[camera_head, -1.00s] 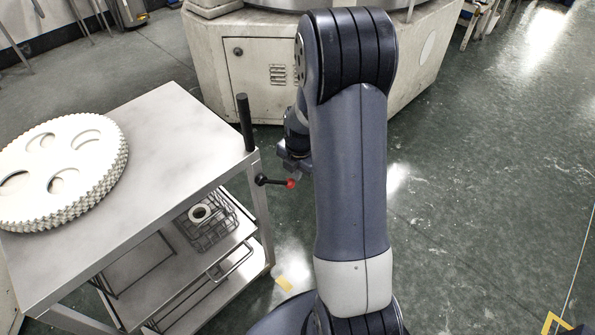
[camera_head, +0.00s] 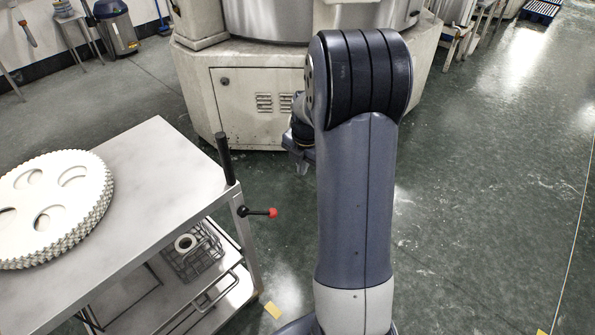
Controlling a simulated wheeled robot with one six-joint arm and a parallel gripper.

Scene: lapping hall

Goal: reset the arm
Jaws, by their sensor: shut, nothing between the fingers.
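My arm stands upright in the middle of the view and bends over at the top, away from me. My gripper (camera_head: 303,167) shows only in part, just left of the arm's upper link. It hangs in the air over the floor, right of the metal cart, and touches nothing that I can see. Its fingers are small and partly hidden behind the arm. They look shut, with nothing held.
A metal cart (camera_head: 150,160) stands at left with a stack of toothed white discs (camera_head: 48,205) on top. A wire basket (camera_head: 192,252) sits below. A large machine (camera_head: 255,110) stands behind. Floor at right is clear.

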